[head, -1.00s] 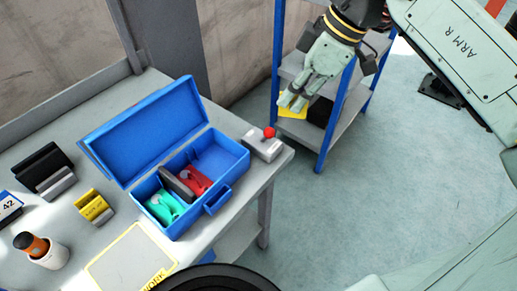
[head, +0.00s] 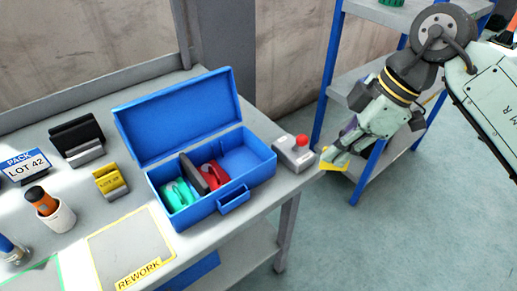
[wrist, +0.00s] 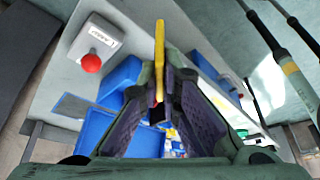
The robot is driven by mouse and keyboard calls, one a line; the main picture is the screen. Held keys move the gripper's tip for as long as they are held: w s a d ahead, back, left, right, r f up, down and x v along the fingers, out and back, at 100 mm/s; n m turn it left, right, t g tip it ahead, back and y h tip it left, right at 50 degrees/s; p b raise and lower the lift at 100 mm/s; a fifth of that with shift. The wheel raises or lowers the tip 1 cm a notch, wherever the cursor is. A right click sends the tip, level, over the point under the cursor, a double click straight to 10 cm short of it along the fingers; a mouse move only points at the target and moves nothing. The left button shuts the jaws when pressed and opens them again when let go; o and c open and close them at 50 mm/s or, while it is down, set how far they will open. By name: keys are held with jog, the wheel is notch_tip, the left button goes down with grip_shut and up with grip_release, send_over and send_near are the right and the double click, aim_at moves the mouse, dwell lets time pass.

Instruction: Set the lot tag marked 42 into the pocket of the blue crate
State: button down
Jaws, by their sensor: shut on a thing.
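My gripper (head: 338,152) is shut on a flat yellow plate (head: 335,164), just off the bench's right corner. In the wrist view the plate (wrist: 159,60) stands edge-on between the fingers (wrist: 158,100). I cannot read any number on it. An open blue box (head: 233,187) with a raised lid stands on the bench, left of my gripper. It holds a teal piece (head: 177,193), a dark divider-like piece and a red piece (head: 213,173). Another blue container (head: 192,272) shows partly below the bench top. I cannot make out a pocket on either. A sign (head: 25,166) reads PACK LOT 42.
A grey box with a red button (head: 296,153) sits at the bench's right corner, close to my gripper. A yellow block (head: 110,182), a black holder (head: 77,138) and a white cup (head: 55,215) stand further left. A blue-posted shelf rack (head: 365,172) is behind my gripper.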

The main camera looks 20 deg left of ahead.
jog(key=s+a+n+g+p, duration=0.15)
jog(key=a+n, duration=0.25)
jog(key=a, duration=0.5)
jog(key=n+g+h, duration=0.1)
jog(key=n+h, duration=0.1)
jog(key=n, duration=0.3)
send_over(231, 182)
jog(key=s, duration=0.2)
jog(key=shift+w+d+f+b, duration=0.15)
jog(key=shift+f+b, duration=0.3)
jog(key=shift+f, duration=0.5)
jog(key=shift+w+d+f+b, duration=0.15)
jog(key=shift+f+b, duration=0.3)
jog(key=shift+f, duration=0.5)
jog(key=shift+f+b, duration=1.25)
jog(key=shift+b, duration=0.15)
jog(key=shift+f+b, duration=0.3)
jog(key=shift+b, duration=0.15)
jog(key=shift+w+a+f+b, duration=0.1)
jog(key=shift+w+f+b, duration=0.1)
jog(key=shift+f+b, duration=0.15)
